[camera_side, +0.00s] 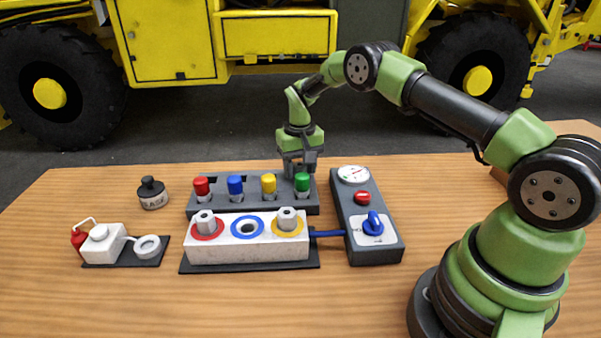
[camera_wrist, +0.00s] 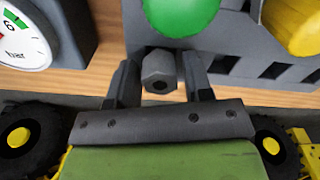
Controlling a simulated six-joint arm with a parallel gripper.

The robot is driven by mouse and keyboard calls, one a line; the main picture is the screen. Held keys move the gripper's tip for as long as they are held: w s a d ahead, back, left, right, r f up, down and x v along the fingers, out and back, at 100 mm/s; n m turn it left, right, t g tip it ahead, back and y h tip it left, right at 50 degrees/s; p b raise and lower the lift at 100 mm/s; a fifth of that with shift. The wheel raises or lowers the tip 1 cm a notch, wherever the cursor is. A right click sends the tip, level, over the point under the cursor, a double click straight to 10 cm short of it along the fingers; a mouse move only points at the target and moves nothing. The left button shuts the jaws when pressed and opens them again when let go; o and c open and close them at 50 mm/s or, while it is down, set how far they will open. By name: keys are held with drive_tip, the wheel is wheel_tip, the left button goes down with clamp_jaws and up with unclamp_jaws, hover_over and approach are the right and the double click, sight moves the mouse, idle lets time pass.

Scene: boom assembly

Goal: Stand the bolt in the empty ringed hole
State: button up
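The white block (camera_side: 248,252) has a red-ringed hole and a yellow-ringed hole, each with a grey hex bolt standing in it, at left (camera_side: 205,219) and right (camera_side: 288,218). The blue-ringed hole (camera_side: 247,227) between them is empty. My gripper (camera_side: 300,173) is at the right end of the dark rack, by the green cap. In the wrist view, a grey hex bolt (camera_wrist: 158,68) with a dark hole in its end shows between the fingers of my gripper (camera_wrist: 159,76). Whether both fingers touch it is unclear. Its lower part is hidden, and I cannot pick it out in the side view.
The rack (camera_side: 255,208) holds red, blue, yellow and green (camera_side: 302,182) capped pieces just behind the block. A gauge and switch box (camera_side: 390,252) stands at right. A black-topped jar (camera_side: 152,194) and a small white pump unit (camera_side: 102,244) stand at left. Front table is clear.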

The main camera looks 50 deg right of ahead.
sight(300, 164)
drive_tip(key=c, duration=0.6)
drive_tip(key=shift+r, duration=3)
drive_tip(key=shift+r, duration=0.1)
wheel_tip(300, 164, up, 11)
drive_tip(key=s+a+n, duration=0.3)
drive_tip(key=a, duration=0.8)
drive_tip(key=s+a+n, duration=0.3)
drive_tip(key=a, duration=0.7)
drive_tip(key=shift+f, duration=5.1)
